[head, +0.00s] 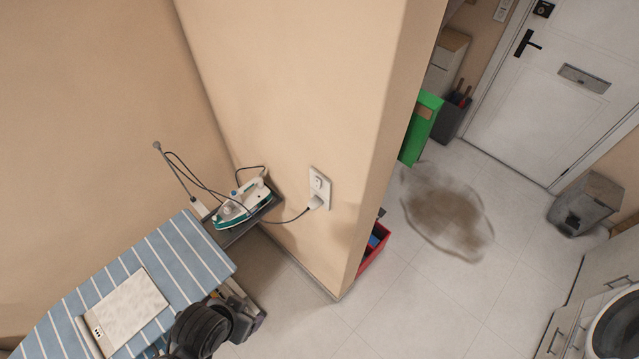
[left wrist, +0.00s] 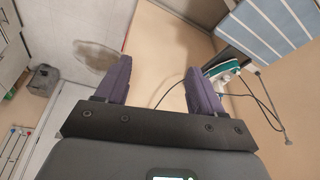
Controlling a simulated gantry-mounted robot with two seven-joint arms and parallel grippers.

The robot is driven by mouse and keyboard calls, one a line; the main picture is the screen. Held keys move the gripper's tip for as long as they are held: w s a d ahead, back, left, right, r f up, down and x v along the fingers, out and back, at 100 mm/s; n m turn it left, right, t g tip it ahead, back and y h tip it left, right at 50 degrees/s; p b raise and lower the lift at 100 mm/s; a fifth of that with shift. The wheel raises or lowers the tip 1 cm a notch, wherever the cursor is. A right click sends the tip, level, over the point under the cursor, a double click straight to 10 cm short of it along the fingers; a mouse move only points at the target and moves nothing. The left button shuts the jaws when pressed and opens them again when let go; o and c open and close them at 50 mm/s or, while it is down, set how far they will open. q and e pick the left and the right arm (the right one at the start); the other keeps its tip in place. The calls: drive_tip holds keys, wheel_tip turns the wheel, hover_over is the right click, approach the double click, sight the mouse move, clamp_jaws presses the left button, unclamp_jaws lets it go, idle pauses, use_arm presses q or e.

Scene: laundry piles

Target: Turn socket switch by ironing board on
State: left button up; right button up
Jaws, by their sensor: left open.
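The white wall socket (head: 320,187) is on the beige wall right of the ironing board (head: 190,245). A plug with a dark cord sits in its lower part. The switch position is too small to tell. The iron (head: 243,205), white and teal, rests on the board's end; it also shows in the left wrist view (left wrist: 222,70). My left gripper (left wrist: 159,85) is open and empty, with purple fingers apart. Beyond it are the beige wall and the iron's cord. I cannot make out the socket in the left wrist view. My right gripper is not in view.
The wall corner juts out just right of the socket. A folded light cloth (head: 125,310) lies on the board. A red crate (head: 374,250) and a green box (head: 420,128) stand behind the corner. The floor right of the corner is open, with a dark stain (head: 447,215).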

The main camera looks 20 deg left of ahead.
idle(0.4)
use_arm(q)
clamp_jaws()
idle(1.5)
